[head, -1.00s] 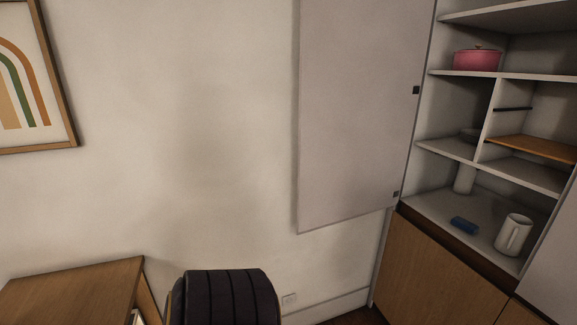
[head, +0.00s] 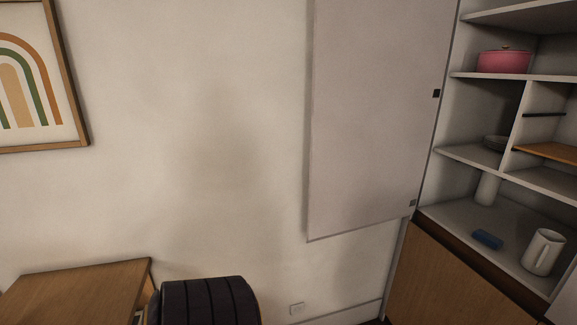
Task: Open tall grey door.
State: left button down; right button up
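The tall grey door (head: 370,115) hangs on the left side of the cabinet (head: 463,160) in the head view. It stands swung wide open, out against the pale wall, and the shelves behind it are exposed. Small dark hinges show along its right edge. Its top is cut off by the frame. Neither of my grippers shows in the view.
A dark padded chair (head: 208,302) and a wooden table (head: 75,290) stand at the lower left. A framed picture (head: 35,80) hangs on the wall.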

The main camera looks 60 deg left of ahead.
aim_at(380, 66)
jog(key=i+j+u, duration=0.15)
jog(key=u, duration=0.35)
jog(key=i+j+u, duration=0.1)
jog(key=i+u, duration=0.15)
jog(key=u, duration=0.2)
jog(key=i+u, duration=0.2)
jog(key=u, duration=0.3)
jog(key=i+u, duration=0.25)
jog(key=u, duration=0.2)
jog(key=i+l+u, duration=0.15)
jog(key=u, duration=0.35)
